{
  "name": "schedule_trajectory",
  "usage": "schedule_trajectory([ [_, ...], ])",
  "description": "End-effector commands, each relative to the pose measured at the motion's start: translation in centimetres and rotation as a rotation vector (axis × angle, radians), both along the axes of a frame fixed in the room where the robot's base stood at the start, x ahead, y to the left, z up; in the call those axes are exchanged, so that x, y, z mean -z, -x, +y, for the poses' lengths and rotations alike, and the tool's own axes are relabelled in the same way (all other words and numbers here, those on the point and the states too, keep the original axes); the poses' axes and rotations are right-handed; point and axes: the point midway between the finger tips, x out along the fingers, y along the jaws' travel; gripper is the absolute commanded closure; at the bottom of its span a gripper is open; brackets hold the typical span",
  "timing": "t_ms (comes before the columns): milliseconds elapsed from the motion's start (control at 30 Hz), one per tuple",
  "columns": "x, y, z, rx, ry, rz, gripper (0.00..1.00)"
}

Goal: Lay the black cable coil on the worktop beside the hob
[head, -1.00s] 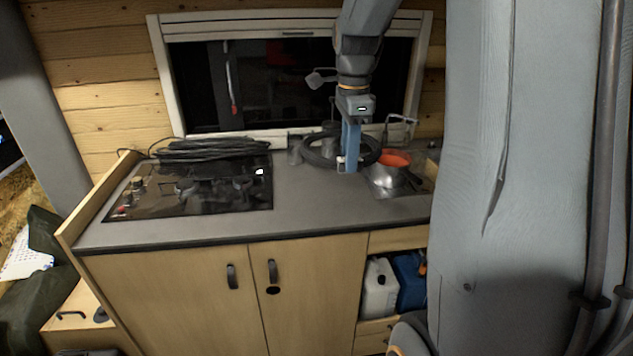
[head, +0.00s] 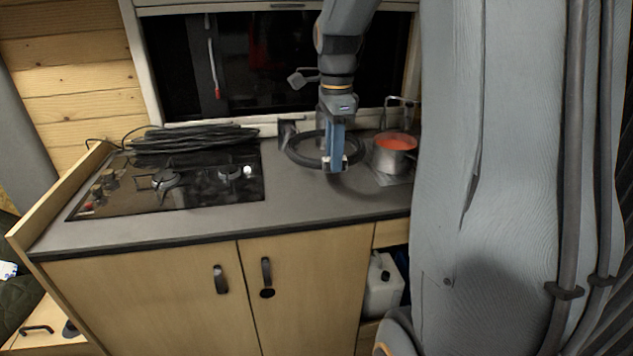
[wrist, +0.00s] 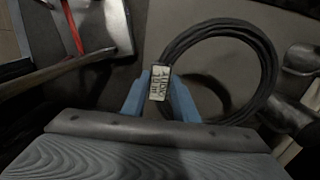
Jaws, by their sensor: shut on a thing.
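The black cable coil (head: 303,161) is a ring with a pale printed tag. My gripper (head: 334,165) is shut on its near side. In the wrist view the coil (wrist: 270,62) extends up and right from the blue fingers (wrist: 158,95), with the tag between them. The coil looks roughly level and close above the grey worktop (head: 300,195), with a shadow to its lower right; whether it touches is unclear. The black glass hob (head: 120,200) lies left of the coil, with a strip of worktop between them.
A loose black cable bundle (head: 195,140) lies along the hob's back. A metal pot with orange-red inside (head: 395,158) stands close right of the coil, near a tap (head: 398,103). A small dark object (head: 287,132) is behind the coil. The worktop's front strip is clear.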

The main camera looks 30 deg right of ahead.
Motion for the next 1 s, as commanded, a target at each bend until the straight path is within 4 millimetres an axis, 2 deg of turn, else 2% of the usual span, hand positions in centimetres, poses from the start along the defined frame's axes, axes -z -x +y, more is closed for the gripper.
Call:
schedule_trajectory([
  [167,1.4,-0.3,0.0,0.0,0.0,0.0,1.0],
  [500,6.5,-0.2,0.0,0.0,0.0,0.001,1.0],
  [667,7.4,-0.2,0.0,0.0,0.0,-0.001,1.0],
  [900,10.3,-0.1,0.0,0.0,0.0,0.001,1.0],
  [1000,10.8,-0.2,0.0,0.0,0.001,-0.002,1.0],
])
